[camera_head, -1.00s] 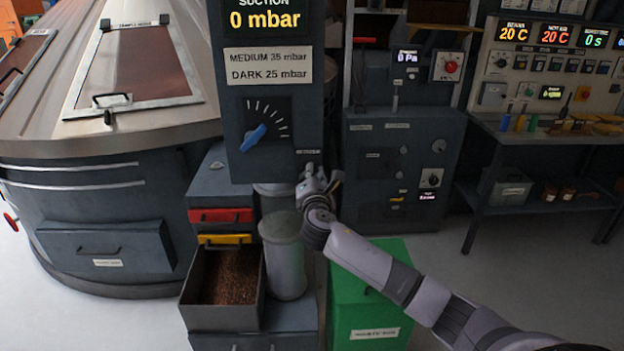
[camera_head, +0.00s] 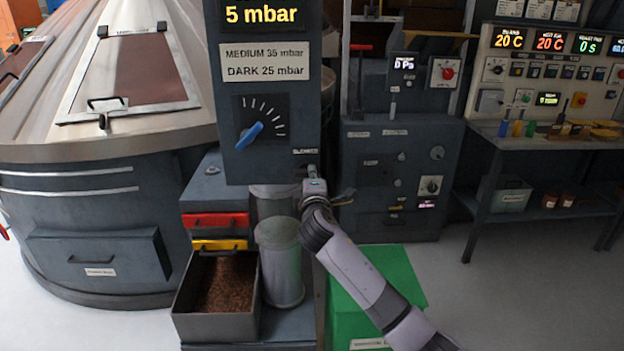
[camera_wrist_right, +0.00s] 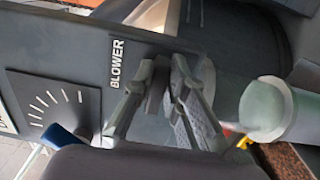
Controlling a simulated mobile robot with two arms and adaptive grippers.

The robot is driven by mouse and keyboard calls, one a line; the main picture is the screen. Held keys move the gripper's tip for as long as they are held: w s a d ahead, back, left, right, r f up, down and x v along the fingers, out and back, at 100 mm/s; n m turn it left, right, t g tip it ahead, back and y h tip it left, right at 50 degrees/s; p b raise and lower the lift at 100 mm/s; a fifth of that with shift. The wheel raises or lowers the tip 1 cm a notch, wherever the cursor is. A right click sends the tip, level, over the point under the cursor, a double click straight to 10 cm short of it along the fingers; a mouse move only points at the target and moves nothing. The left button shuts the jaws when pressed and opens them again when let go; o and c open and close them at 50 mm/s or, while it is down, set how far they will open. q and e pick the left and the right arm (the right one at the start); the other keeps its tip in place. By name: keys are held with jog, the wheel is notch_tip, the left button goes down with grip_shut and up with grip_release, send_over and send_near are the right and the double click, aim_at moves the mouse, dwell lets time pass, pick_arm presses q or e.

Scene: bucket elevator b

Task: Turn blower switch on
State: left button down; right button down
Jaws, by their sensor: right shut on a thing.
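The grey suction panel (camera_head: 225,165) stands in the middle of the head view, with the small BLOWER label (camera_head: 304,151) at its lower right. In the right wrist view the label (camera_wrist_right: 117,63) reads sideways, close beside my fingers. My right gripper (camera_head: 312,178) is at the panel's lower right edge, just below the label. In the right wrist view the gripper (camera_wrist_right: 168,85) has its fingers close together at the panel, shut on the blower switch, which they largely hide. The suction display (camera_head: 262,15) reads 5 mbar. My left gripper is not in view.
A blue-pointer dial (camera_head: 250,135) is on the same panel. Below stand a grey cylinder (camera_head: 279,262), an open drawer (camera_head: 215,327) of brown granules and a green bin (camera_head: 405,275). A large metal drum (camera_head: 60,150) is at left. Open floor lies at right.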

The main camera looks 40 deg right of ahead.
jog(key=shift+f, duration=0.1)
dwell(0.4)
jog(key=c, duration=1.6)
grip_release()
jog(key=v, duration=1.2)
jog(key=shift+d, duration=0.1)
